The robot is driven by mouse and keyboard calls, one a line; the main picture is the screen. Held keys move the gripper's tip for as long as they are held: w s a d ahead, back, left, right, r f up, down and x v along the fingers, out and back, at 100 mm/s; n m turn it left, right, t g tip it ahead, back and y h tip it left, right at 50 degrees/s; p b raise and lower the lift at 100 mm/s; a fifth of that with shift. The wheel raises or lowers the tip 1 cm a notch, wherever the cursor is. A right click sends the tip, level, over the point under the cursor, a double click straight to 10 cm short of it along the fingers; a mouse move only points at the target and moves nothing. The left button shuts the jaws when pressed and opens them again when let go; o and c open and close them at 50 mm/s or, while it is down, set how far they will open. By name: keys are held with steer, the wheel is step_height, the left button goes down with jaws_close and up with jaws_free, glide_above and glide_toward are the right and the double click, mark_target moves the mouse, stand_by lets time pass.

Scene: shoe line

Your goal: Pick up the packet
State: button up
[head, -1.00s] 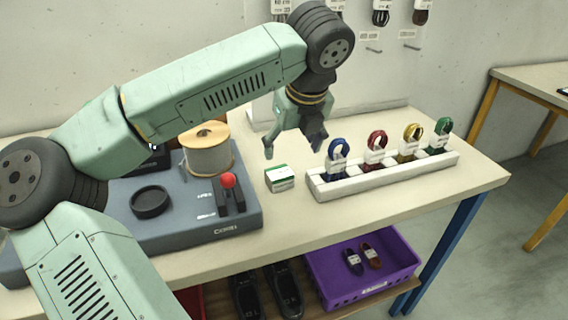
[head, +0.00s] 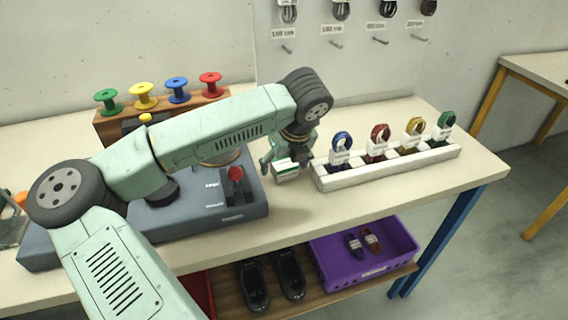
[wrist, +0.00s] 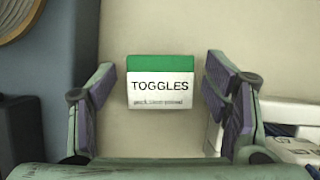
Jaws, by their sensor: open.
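The packet (head: 286,171) is a small white and green box standing on the table between the grey machine and the white rack. In the wrist view the packet (wrist: 160,82) shows a green top band and the word "TOGGLES". My gripper (head: 289,166) is down at the packet. In the wrist view my open gripper (wrist: 163,88) has one finger on each side of the packet, with a gap showing on both sides. In the head view my gripper partly hides the packet's upper part.
The grey machine (head: 225,212) with a red knob stands close on the left. The white rack (head: 390,171) of colored lace bundles stands close on the right. Bare tabletop (head: 300,212) lies in front. A purple crate (head: 325,278) and black shoes are on the shelf below.

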steer(key=shift+c, duration=0.5)
steer(key=c, duration=1.2)
